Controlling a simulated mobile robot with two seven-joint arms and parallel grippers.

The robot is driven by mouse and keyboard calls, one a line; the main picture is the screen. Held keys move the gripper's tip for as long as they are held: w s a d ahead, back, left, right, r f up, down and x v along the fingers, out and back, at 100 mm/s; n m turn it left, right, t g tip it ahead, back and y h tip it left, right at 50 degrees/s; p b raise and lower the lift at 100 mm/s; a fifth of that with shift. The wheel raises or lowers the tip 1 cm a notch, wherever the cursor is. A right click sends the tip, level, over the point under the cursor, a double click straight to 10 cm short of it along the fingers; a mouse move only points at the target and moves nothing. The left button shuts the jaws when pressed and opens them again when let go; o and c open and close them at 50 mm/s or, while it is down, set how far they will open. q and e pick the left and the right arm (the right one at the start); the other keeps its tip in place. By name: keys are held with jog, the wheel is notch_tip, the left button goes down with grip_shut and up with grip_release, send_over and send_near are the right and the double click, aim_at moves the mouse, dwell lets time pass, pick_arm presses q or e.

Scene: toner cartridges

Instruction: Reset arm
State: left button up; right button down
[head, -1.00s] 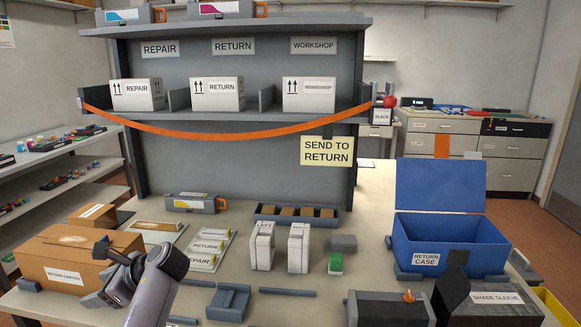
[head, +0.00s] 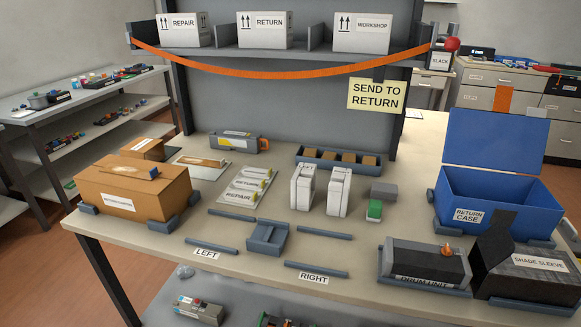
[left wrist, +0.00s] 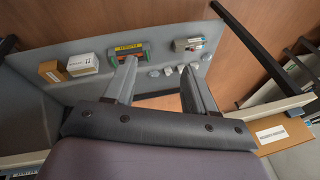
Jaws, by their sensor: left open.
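My left gripper shows in the left wrist view (left wrist: 158,78) with its two fingers apart and nothing between them. Beyond the fingers are a grey shelf surface (left wrist: 85,45) and the brown floor. In the head view neither gripper nor arm is in sight. The right gripper is in no view.
The table holds a brown return carton (head: 125,185) at left, a blue return case (head: 490,195) at right, a black drum unit (head: 425,262) and a shade sleeve (head: 530,268). Two white boxes (head: 302,187) stand mid-table. An orange strap (head: 270,73) hangs across the shelf.

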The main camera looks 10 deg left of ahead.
pick_arm(q)
jog(key=s+d+r+n+h, duration=0.2)
jog(key=s+d, duration=0.2)
jog(key=s, duration=0.1)
jog(key=w+d+f+t+h, duration=0.2)
jog(key=w+f+t, duration=0.4)
jog(key=f, duration=0.3)
jog(key=shift+w+d+f+m+t, duration=0.2)
jog(key=shift+w+m+t, duration=0.1)
jog(key=shift+t, duration=0.1)
